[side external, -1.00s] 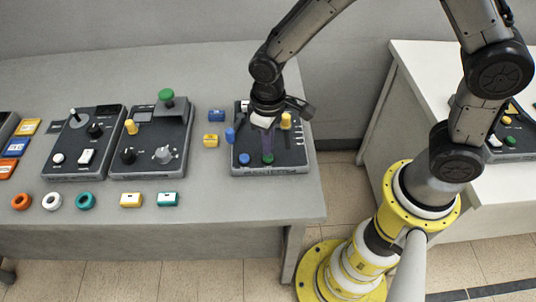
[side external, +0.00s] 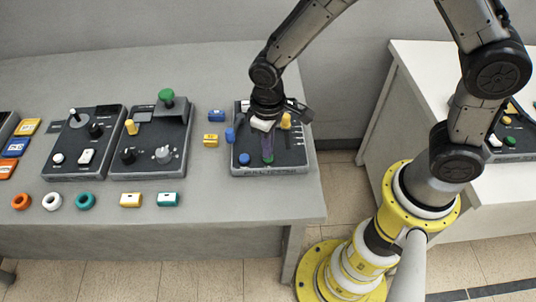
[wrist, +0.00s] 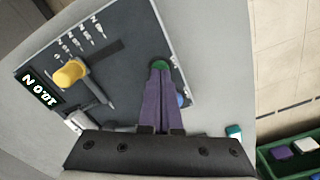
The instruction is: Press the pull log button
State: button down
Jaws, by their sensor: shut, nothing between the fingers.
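The dark pull tester panel (side external: 290,160) sits at the right end of the grey table. A round green button (wrist: 157,62) is near its front edge, partly hidden by my fingertips. A blue button (side external: 244,159) is to its left, and partly shows behind my fingers in the wrist view (wrist: 181,100). My gripper (side external: 267,160) points down with its purple fingers shut and empty. In the wrist view the fingertips (wrist: 160,68) overlap the green button's edge; I cannot tell whether they press it. No label for the log button is readable.
Two other control panels (side external: 160,140) (side external: 85,145) stand further left.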

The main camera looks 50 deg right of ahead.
jog(key=shift+f, duration=0.25)
jog(key=shift+f, duration=0.15)
dwell(0.4)
jog(key=shift+r, duration=3.2)
